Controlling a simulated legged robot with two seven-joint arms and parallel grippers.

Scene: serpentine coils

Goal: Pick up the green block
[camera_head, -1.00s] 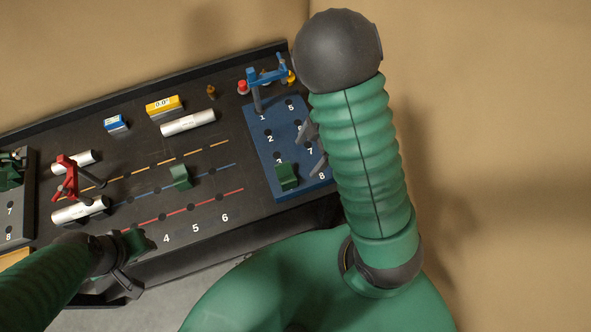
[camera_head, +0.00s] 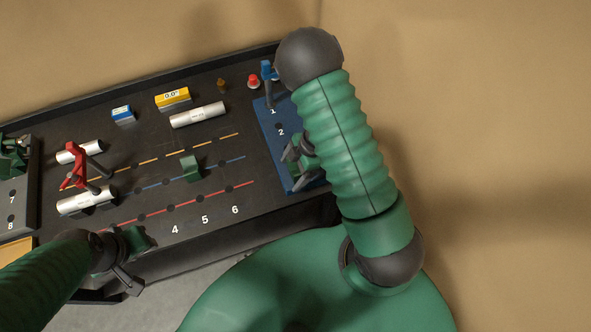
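One green block (camera_head: 191,168) stands on the dark table at the blue line, clear of both grippers. In the earlier frame another green block stands on the blue board (camera_head: 268,118); that spot is now mostly covered by my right gripper (camera_head: 297,163). The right gripper is low over the board, its dark fingers look apart, and green shows around them. I cannot tell clearly which green is block and which is gripper. My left gripper (camera_head: 131,263) is at the table's front edge, away from the blocks; its fingers are unclear.
A red clamp-like piece (camera_head: 77,165) and white cylinders (camera_head: 197,114) lie on the table. A yellow box (camera_head: 173,98), a blue box (camera_head: 123,114) and a red knob (camera_head: 253,82) are at the back. A dark numbered board (camera_head: 21,184) stands at left.

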